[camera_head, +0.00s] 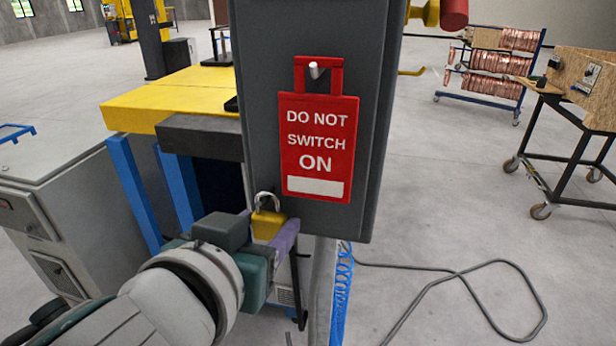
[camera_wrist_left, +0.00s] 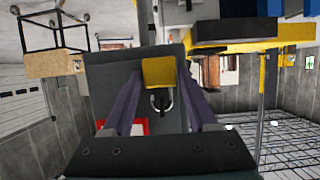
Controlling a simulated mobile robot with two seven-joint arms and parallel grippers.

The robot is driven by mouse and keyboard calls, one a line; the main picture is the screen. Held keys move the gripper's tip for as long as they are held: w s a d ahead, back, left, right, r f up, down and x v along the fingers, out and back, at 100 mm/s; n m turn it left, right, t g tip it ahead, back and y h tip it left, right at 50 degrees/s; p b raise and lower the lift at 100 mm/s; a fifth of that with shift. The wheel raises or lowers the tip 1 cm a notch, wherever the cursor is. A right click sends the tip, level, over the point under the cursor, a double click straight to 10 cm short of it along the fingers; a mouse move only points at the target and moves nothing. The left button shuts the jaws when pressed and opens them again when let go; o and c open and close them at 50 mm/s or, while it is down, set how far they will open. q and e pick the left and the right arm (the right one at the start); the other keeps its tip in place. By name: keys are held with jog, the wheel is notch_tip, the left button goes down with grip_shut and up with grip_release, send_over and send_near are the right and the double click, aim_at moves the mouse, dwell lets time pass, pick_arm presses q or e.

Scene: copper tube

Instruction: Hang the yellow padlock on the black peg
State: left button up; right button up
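The yellow padlock (camera_head: 268,224) has a silver shackle pointing up. My left gripper (camera_head: 266,226) is shut on its body, with a purple finger on each side. It holds the padlock in front of the lower left part of the dark grey panel (camera_head: 262,140), below and left of the red sign. In the left wrist view the padlock (camera_wrist_left: 158,72) sits between the fingertips, its shackle free. My right gripper is not in view.
The red "DO NOT SWITCH ON" sign (camera_head: 318,145) hangs on the panel. A red and yellow handle (camera_head: 440,13) sticks out at its upper right. A yellow-topped bench (camera_head: 175,95) stands behind on the left. A cable (camera_head: 440,280) lies on open floor at right.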

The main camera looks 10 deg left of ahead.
pick_arm(q)
jog(key=o, duration=0.3)
jog(key=shift+o, duration=0.2)
jog(key=shift+s, duration=0.1)
jog(key=b+v, duration=0.2)
jog(key=v, duration=0.7)
jog(key=s+a+f+g, duration=0.7)
jog(key=s+f+g, duration=0.15)
jog(key=s, duration=0.25)
notch_tip(320, 180, up, 20)
jog(key=s+m+g+p, duration=0.1)
jog(key=s+p, duration=0.1)
jog(key=p, duration=1.8)
jog(key=shift+s+m, duration=0.3)
jog(key=shift+s, duration=0.05)
jog(key=shift+d+f, duration=0.1)
